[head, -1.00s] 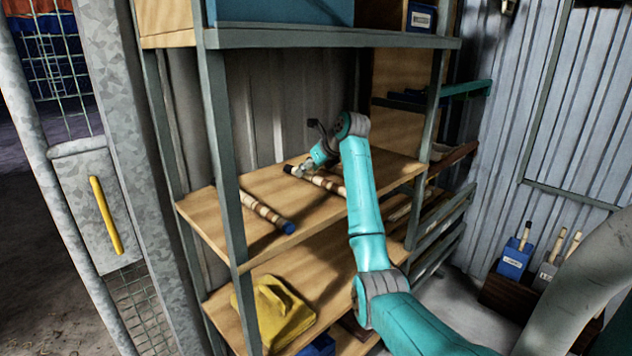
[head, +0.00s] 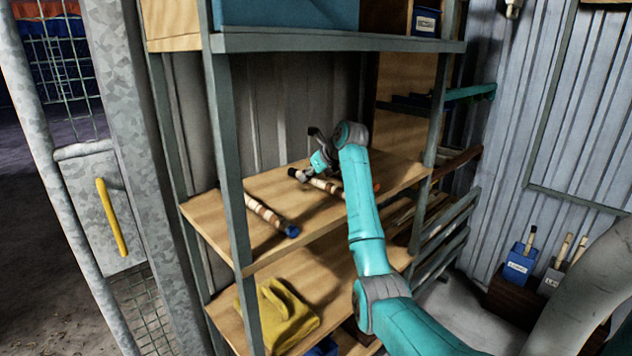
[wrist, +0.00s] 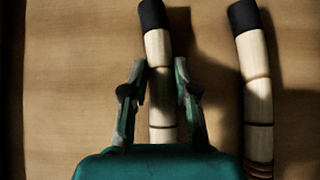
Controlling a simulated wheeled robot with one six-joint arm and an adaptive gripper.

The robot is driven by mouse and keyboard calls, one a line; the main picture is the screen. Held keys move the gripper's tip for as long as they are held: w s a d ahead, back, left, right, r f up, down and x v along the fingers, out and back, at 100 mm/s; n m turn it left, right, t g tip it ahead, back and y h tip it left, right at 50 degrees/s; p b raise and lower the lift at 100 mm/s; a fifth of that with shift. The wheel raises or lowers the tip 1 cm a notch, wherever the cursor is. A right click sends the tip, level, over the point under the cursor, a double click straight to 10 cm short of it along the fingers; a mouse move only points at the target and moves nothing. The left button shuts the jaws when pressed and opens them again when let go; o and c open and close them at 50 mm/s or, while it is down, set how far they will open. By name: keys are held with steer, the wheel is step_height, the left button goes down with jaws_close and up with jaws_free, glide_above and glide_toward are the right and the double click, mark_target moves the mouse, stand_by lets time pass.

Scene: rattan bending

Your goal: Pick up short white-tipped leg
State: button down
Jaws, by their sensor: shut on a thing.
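My gripper (wrist: 160,75) has its two fingers closed around a pale leg (wrist: 160,55) with a black end and dark bands, in the wrist view. The leg's other end is hidden under my gripper, so no white tip shows. A second pale, black-ended leg (wrist: 252,55) lies just to the right, apart from the fingers. In the head view my gripper (head: 306,174) is low over the middle shelf at a banded leg (head: 330,185). An orange tip (head: 376,188) shows just right of my arm. A blue-tipped banded leg (head: 266,213) lies nearer the left post.
The wooden middle shelf (head: 215,208) sits between metal posts, with an upper shelf (head: 340,42) above. A yellow object (head: 287,315) lies on the shelf below. Labelled blue (head: 518,266) and grey holders stand at the right.

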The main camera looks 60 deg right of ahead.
step_height(320, 180, up, 10)
stand_by(0.5)
steer(key=shift+s, duration=0.1)
